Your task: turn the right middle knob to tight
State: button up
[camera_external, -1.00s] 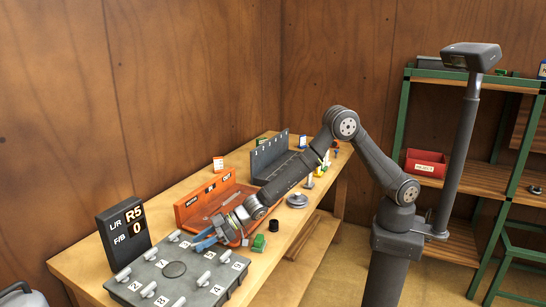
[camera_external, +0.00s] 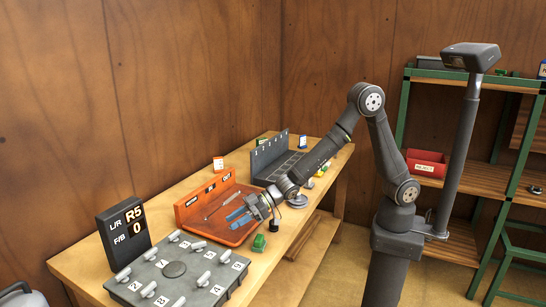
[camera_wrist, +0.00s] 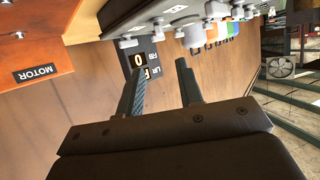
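The grey knob panel (camera_external: 172,292) lies at the near end of the bench, with several pale lever knobs and number labels. A right-side knob (camera_external: 203,279) shows on it; I cannot tell tight from loose. The black display (camera_external: 124,230) behind the panel reads L/R R5 and F/B 0. Panel knobs (camera_wrist: 130,43) show upside down beyond the fingertips, with the display (camera_wrist: 141,58) behind.
The orange tray (camera_external: 183,213) with tools stands on the wooden bench (camera_external: 75,262). A green block (camera_external: 258,243) and a black cylinder (camera_external: 274,225) are near the front edge. A dark grey rack (camera_external: 263,158) stands farther back. The space above the panel is clear.

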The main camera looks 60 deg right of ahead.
jog(key=v, duration=0.4)
jog(key=shift+s+d+r, duration=0.1)
jog(key=shift+s+d, duration=0.05)
jog(key=shift+d, duration=0.05)
